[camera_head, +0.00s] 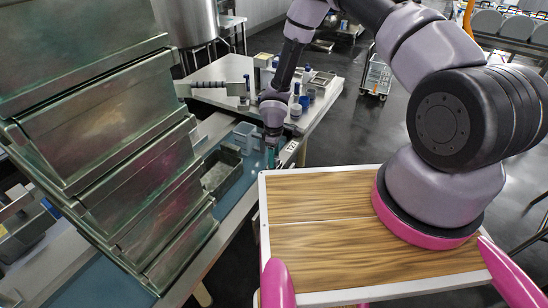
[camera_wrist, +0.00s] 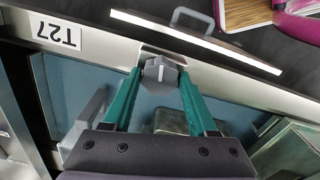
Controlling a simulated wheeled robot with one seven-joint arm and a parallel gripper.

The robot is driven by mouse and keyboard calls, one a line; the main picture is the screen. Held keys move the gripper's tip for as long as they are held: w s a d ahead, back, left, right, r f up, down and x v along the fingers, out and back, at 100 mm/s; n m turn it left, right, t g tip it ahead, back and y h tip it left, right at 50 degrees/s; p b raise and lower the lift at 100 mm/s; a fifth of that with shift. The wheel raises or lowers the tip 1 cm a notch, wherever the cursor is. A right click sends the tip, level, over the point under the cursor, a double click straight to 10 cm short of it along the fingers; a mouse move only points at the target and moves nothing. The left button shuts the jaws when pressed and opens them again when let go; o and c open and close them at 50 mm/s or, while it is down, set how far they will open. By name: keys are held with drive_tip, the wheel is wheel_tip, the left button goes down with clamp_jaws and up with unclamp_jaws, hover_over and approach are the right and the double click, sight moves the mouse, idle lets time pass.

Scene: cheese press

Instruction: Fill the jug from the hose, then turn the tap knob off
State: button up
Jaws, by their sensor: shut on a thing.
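My gripper (camera_wrist: 162,74) has two teal fingers, shut on a small grey faceted knob (camera_wrist: 160,69), which looks like the tap knob. The knob sits at the steel front edge of the bench, and its pointing direction is hard to read. In the head view my gripper (camera_head: 271,158) is at the bench edge, right of a pale blue-grey container (camera_head: 243,137). That container may be the jug, but its contents cannot be seen. A grey upright part (camera_wrist: 88,115) stands left of the fingers in the wrist view. I cannot make out the hose or any water.
A dark green open tray (camera_head: 222,175) lies on the bench left of my gripper. Large green metal moulds (camera_head: 110,150) are stacked at the left. A table with bottles (camera_head: 215,88) stands behind.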

drive_tip(key=n, duration=1.1)
drive_tip(key=shift+n, duration=0.5)
drive_tip(key=o, duration=1.3)
drive_tip(key=shift+o, duration=0.2)
wheel_tip(320, 180, up, 11)
drive_tip(key=shift+f, duration=0.1)
